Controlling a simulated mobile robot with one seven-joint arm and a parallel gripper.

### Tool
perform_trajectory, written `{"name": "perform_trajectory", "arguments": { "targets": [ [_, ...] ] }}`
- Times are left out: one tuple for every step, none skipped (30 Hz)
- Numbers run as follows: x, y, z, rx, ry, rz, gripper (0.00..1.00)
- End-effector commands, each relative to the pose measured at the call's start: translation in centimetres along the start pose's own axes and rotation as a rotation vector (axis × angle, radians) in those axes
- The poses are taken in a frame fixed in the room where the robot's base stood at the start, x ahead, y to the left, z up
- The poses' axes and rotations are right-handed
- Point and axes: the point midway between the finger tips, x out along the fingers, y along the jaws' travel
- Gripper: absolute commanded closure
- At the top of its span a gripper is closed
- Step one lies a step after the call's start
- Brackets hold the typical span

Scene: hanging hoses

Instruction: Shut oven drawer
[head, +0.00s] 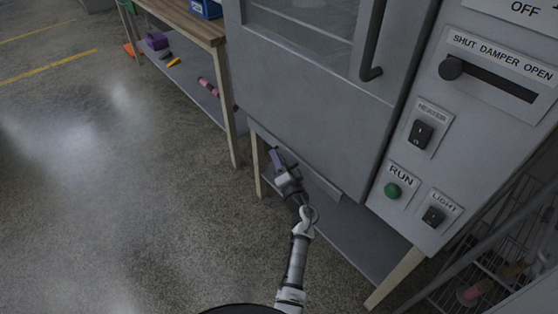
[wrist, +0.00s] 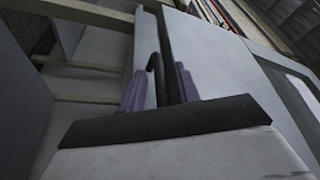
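The large grey oven door (head: 310,115) hangs above a narrow grey strip (head: 325,187) along its lower edge. I cannot tell whether the door or this strip is the drawer. The door has a window (head: 305,25) and a dark bar handle (head: 372,45) on its right side. My gripper (head: 277,157) is low at the door's bottom left, close to the strip; contact is unclear. In the wrist view, the purple fingers of my gripper (wrist: 160,92) stand apart. A dark curved bar (wrist: 153,64) shows between them; I cannot tell whether they touch it.
A control panel with a green button (head: 392,191) and switches is right of the door. A grey lower shelf (head: 350,240) and wooden leg (head: 395,278) lie beneath. A wooden workbench (head: 190,22) is at upper left, a wire rack (head: 500,240) at right. Left floor is clear.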

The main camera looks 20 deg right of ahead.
Motion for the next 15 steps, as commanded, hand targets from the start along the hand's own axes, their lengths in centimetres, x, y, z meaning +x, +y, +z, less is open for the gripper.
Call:
{"name": "perform_trajectory", "arguments": {
  "targets": [
    [0.01,-0.01,0.0,0.0,0.0,0.0,0.67],
    [0.01,-0.02,0.0,0.0,0.0,0.0,0.67],
    [0.0,-0.02,-0.01,0.0,0.0,0.0,0.67],
    [0.0,-0.02,0.0,0.0,0.0,0.0,0.67],
    [0.0,-0.02,-0.01,0.0,0.0,0.0,0.69],
    [-0.01,-0.02,-0.01,0.0,0.0,0.0,0.74],
    [-0.01,-0.02,-0.02,0.0,0.0,0.0,0.78],
    [-0.01,-0.03,-0.02,0.0,0.0,0.0,0.82],
    [-0.01,-0.02,-0.02,0.0,0.0,0.0,0.87],
    [-0.02,-0.02,-0.02,0.0,0.0,0.0,0.91],
    [-0.02,-0.02,-0.02,0.0,0.0,0.0,0.95],
    [-0.02,-0.03,-0.02,0.0,0.0,0.0,1.0],
    [-0.02,-0.02,-0.02,0.0,0.0,0.0,1.0],
    [-0.02,-0.02,-0.03,-0.001,0.0,0.0,1.0],
    [-0.03,-0.02,-0.03,-0.001,0.0,0.0,1.0]
  ]
}}
